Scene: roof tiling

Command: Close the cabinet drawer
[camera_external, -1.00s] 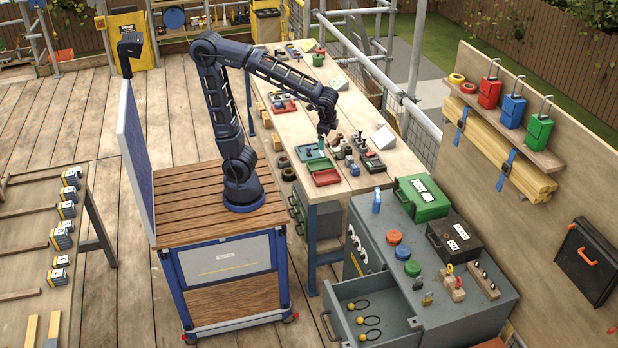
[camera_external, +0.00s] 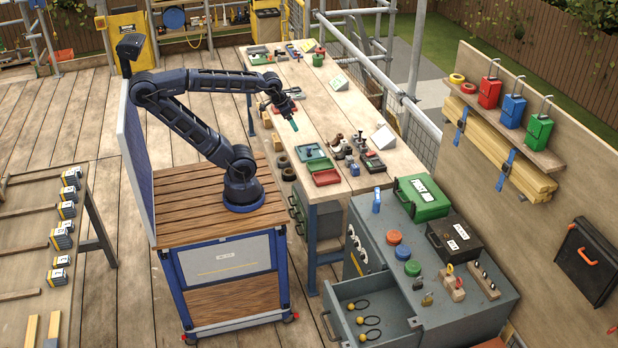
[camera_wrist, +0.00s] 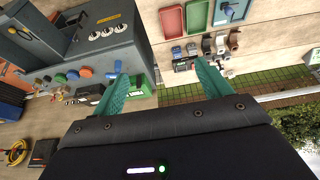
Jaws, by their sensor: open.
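The grey cabinet (camera_external: 460,308) stands at the lower right in the external view. Its drawer (camera_external: 372,312) is pulled out toward the lower left, with several ring-like items with yellow ends inside. My gripper (camera_external: 293,122) is in the air near the left edge of the long workbench, well away from the drawer. In the wrist view its two teal fingers (camera_wrist: 164,84) are spread apart with nothing between them.
The long wooden workbench (camera_external: 318,112) holds a green tray (camera_external: 315,157), a red tray (camera_external: 326,177) and small tools. A green case (camera_external: 421,198) and a black case (camera_external: 455,240) sit on the cabinet top. Floor left of the drawer is clear.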

